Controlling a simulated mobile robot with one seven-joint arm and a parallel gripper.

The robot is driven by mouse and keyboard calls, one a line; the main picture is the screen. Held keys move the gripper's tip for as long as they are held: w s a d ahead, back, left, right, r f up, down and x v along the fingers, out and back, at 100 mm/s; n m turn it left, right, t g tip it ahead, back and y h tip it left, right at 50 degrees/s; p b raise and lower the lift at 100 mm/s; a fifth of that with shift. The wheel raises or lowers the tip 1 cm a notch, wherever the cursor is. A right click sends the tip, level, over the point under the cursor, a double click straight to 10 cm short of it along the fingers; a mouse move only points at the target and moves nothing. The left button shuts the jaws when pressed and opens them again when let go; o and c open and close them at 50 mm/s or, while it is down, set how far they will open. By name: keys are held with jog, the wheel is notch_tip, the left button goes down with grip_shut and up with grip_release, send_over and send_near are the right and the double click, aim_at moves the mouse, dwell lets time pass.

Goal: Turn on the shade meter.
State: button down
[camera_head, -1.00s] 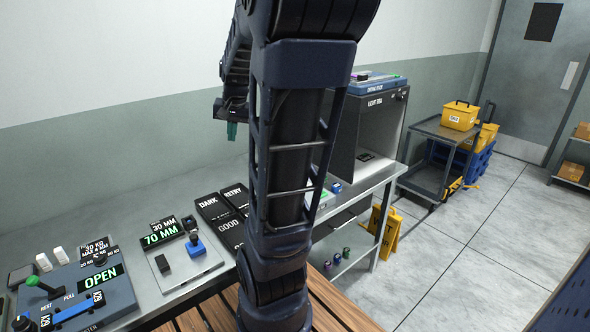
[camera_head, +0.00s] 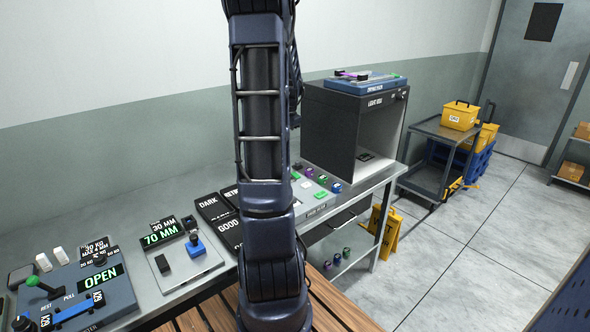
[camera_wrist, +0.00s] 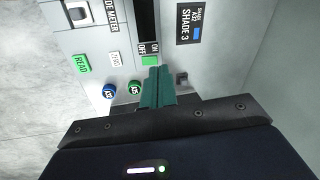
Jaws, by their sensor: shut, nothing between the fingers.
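The shade meter (camera_wrist: 95,42) is a light grey panel in the wrist view, lettered "DE METER" in the visible part. It has a green READ button (camera_wrist: 82,64), a white button (camera_wrist: 115,60), a dark display (camera_wrist: 146,20) and a switch (camera_wrist: 149,61) marked OFF and ON, with a green face. In the head view the meter (camera_head: 317,206) lies on the bench, partly behind my arm. My gripper (camera_wrist: 157,72) has teal fingers, shut and empty, with the tips close by the switch; I cannot tell whether they touch it. The head view hides the gripper behind my arm.
Blue (camera_wrist: 109,91) and green (camera_wrist: 135,88) round pieces sit close left of my fingers. A SHADE 3 card (camera_wrist: 188,22) is to the right. The light box (camera_head: 335,120) stands behind the meter on the bench. GOOD and DARK trays (camera_head: 212,207) lie to the left.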

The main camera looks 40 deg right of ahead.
jog(key=m, duration=0.2)
send_over(295, 174)
jog(key=s, duration=0.2)
notch_tip(295, 174, down, 4)
jog(key=shift+d+r, duration=0.1)
jog(key=f, duration=0.4)
jog(key=w+f, duration=0.1)
jog(key=f, duration=0.4)
jog(key=w+f, duration=0.1)
jog(key=f, duration=0.3)
jog(key=shift+f, duration=0.4)
